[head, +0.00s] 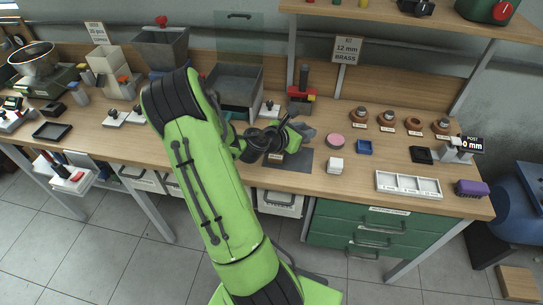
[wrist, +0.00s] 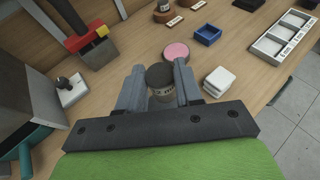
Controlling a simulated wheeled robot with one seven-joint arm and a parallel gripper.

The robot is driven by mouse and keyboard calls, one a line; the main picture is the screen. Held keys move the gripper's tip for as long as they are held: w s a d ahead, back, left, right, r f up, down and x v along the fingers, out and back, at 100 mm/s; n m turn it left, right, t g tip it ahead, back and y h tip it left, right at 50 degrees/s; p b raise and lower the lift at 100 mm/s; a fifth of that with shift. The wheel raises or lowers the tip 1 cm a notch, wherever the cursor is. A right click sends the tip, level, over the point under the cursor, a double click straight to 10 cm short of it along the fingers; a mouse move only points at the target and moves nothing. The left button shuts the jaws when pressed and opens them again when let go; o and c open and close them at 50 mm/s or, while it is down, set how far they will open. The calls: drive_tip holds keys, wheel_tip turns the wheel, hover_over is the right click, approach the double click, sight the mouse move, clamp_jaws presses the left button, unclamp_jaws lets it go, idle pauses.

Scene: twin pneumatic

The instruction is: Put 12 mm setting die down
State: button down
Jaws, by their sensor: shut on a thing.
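My gripper (wrist: 158,84) is shut on a small cylinder with a dark round top and a pale lettered band, taken as the 12 mm setting die (wrist: 160,92). The die is between the two grey fingers in the wrist view; its lettering is too small to read in full. In the head view my gripper (head: 291,134) is over the bench's middle, above a dark mat (head: 300,161), and the die cannot be made out clearly there. Whether the die's base touches anything is hidden.
A pink disc (head: 334,141), white stacked pads (head: 335,166) and a blue tray (head: 364,147) lie right of my gripper. Several labelled brown holders stand behind them. A red-and-yellow-topped press (head: 301,95) stands behind. A white divided tray (head: 408,185) lies near the front edge.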

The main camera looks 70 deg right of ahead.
wheel_tip(320, 180, down, 9)
drive_tip(key=b, duration=0.3)
drive_tip(key=shift+s+d, duration=0.15)
drive_tip(key=shift+r, duration=0.15)
